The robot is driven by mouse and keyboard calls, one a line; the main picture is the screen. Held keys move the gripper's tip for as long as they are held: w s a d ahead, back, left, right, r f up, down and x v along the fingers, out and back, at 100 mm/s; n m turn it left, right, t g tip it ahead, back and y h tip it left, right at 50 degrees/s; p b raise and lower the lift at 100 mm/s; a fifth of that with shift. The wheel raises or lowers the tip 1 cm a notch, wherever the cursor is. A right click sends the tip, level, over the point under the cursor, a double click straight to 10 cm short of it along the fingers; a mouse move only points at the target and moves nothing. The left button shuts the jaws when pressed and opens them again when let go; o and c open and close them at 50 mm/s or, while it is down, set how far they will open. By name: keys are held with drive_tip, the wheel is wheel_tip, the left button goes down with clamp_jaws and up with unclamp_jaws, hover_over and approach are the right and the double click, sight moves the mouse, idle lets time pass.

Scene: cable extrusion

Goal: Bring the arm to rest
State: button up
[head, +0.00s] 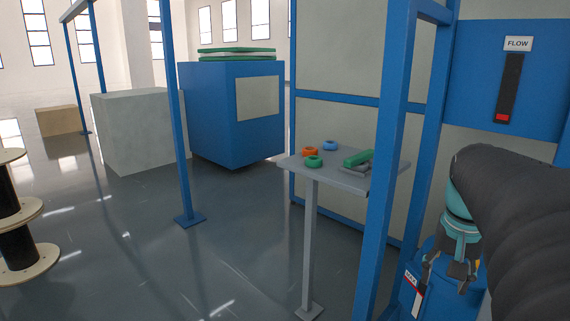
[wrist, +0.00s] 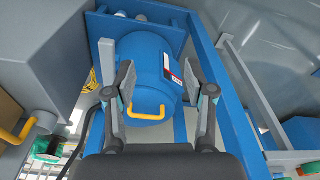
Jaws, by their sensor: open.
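My gripper (head: 452,268) hangs at the lower right of the head view, at the end of my dark, thick arm. In the wrist view my gripper (wrist: 160,90) has its two fingers spread wide, with nothing between them. Beyond the fingers is a blue cylinder (wrist: 146,62) with a yellow handle (wrist: 150,114) and a white and red label. The blue cylinder (head: 408,300) also shows in part in the head view, below and beside the gripper. I cannot tell whether the gripper touches it.
A blue post (head: 388,150) stands just left of my gripper. A small grey table (head: 330,172) beyond it holds coloured rings and a green block. A blue panel marked FLOW (head: 515,75) is at upper right. A cable spool (head: 18,215) stands far left. Open floor lies between.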

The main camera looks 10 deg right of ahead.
drive_tip(key=s+a+f+n+t, duration=0.1)
drive_tip(key=a+n, duration=0.1)
drive_tip(key=a, duration=0.5)
drive_tip(key=s+a+f+n+t, duration=0.2)
drive_tip(key=a+n, duration=0.1)
drive_tip(key=a, duration=0.4)
drive_tip(key=s+a+f+n+t+y, duration=0.1)
drive_tip(key=s+a+f+n, duration=0.1)
drive_tip(key=a, duration=0.6)
drive_tip(key=shift+s+f+n, duration=0.2)
drive_tip(key=shift+f+n, duration=0.05)
drive_tip(key=shift+n, duration=0.25)
